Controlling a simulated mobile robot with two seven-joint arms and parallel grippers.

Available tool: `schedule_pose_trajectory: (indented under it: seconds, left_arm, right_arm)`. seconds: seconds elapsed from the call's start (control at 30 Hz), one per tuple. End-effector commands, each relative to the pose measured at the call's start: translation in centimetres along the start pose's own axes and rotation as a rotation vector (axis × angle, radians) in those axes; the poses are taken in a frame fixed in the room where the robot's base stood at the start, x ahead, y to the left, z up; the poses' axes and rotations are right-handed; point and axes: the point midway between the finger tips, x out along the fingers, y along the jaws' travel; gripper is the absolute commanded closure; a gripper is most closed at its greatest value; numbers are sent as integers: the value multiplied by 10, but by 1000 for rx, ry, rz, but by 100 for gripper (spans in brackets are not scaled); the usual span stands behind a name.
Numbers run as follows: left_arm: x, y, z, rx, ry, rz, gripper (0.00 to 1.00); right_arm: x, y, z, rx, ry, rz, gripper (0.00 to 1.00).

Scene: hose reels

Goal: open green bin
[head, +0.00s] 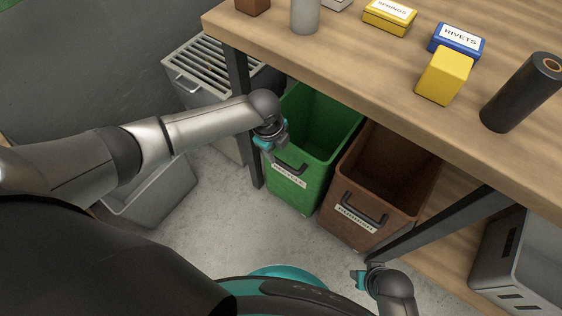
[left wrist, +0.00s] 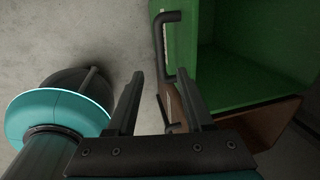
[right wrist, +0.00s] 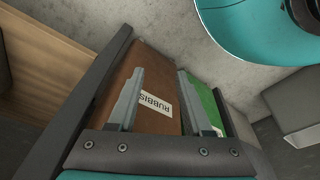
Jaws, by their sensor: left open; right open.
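The green bin (head: 322,150) stands under the workbench with its front and part of its open top showing. It has a black handle (head: 291,169) and a white label on its front. My left gripper (head: 273,150) is just in front of and above that handle. In the left wrist view the fingers (left wrist: 158,88) are open, with the handle (left wrist: 162,45) beyond them, nearer the right finger; I see no grip on it. The bin's green wall (left wrist: 240,60) fills the upper right there. My right gripper (head: 366,275) is open and empty, low in front of the brown bin.
The brown rubbish bin (head: 372,190) stands right beside the green one. The workbench (head: 300,60) overhangs both, with a dark leg at each side. A grey open box (head: 165,190) and a slatted grey bin (head: 205,65) are at left. Floor in front is clear.

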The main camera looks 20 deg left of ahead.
Motion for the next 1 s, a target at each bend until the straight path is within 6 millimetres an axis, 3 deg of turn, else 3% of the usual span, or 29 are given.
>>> schedule_pose_trajectory:
  seconds: [1.0]
  left_arm:
    - [81, 0, -1, 0, 1, 0, 48]
  right_arm:
    - [-85, -1, -63, 11, 130, 0, 50]
